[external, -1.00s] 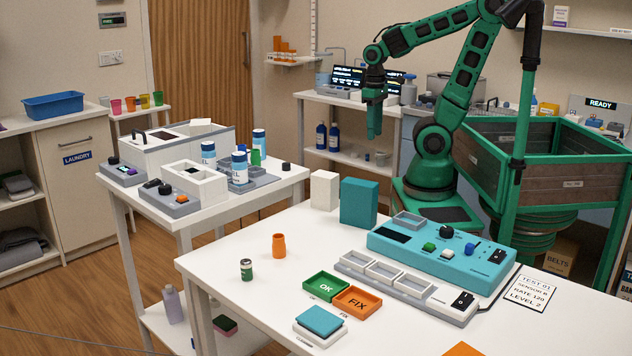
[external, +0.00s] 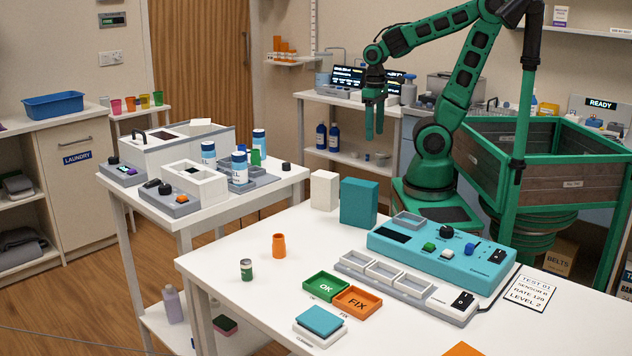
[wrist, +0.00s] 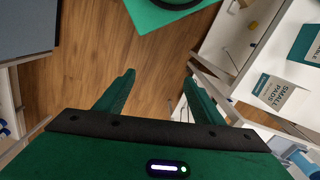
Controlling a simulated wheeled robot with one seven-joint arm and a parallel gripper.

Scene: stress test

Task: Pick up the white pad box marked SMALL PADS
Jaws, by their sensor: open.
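The white pad box (external: 324,190) stands upright on the white table, at its far edge beside a teal box. In the wrist view the white box (wrist: 272,92), lettered SMALL PADS, is at the right, outside the fingers. My gripper (external: 374,135) points down, high behind the boxes and apart from them. In the wrist view my gripper (wrist: 160,78) is open and empty, with wood floor between its fingers.
The teal box (external: 359,203) stands just right of the white box. A teal control panel (external: 440,252) and small trays (external: 385,274) occupy the table's right side. A side table (external: 290,180) with equipment is at left. The table's left-middle is mostly clear.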

